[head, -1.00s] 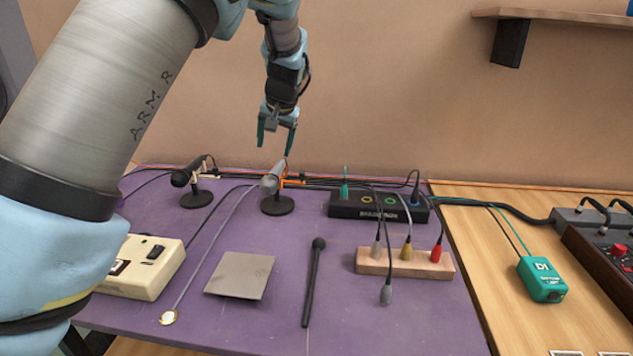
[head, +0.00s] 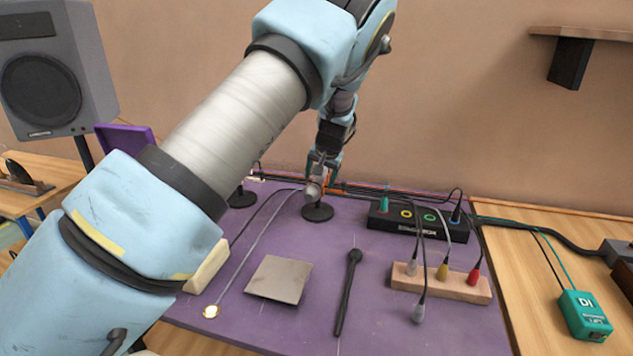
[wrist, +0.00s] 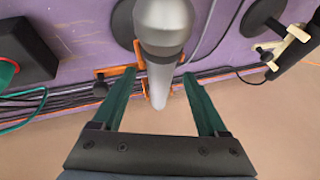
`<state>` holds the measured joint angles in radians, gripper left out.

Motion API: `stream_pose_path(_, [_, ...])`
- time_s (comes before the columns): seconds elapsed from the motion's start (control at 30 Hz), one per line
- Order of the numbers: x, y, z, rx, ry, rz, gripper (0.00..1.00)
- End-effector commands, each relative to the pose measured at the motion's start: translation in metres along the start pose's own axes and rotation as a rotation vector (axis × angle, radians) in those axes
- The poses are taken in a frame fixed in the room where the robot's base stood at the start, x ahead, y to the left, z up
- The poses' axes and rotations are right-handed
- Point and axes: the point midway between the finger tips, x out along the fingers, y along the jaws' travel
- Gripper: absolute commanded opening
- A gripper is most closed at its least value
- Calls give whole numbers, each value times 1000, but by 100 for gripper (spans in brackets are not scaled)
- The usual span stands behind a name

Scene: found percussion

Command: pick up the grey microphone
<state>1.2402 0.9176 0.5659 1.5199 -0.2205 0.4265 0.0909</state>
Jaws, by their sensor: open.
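The grey microphone (head: 313,190) rests tilted on a stand with a round black base (head: 317,212) at the back of the purple table. In the wrist view the microphone (wrist: 163,35) lies between my two green fingers, its rounded head toward the top of the picture. An orange holder (wrist: 141,50) is around or beside its body. My gripper (head: 323,173) is open and has come down around the microphone. In the wrist view my gripper (wrist: 158,80) shows a gap on both sides of the body. The fingertips are partly hidden in the head view.
Cables (head: 375,190) run along the table's back edge near the wall. A black box (head: 408,219) stands to the right of the microphone. A second stand base (head: 242,198) is to the left, partly behind my arm. A grey plate (head: 279,279) and a black stick (head: 347,292) lie in front.

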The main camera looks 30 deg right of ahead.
Motion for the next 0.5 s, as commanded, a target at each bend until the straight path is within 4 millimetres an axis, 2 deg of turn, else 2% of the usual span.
stream_pose_path(0.23, [2,0,0,0,1,1,76])
stream_pose_path(0.5, [2,0,0,0,1,0,47])
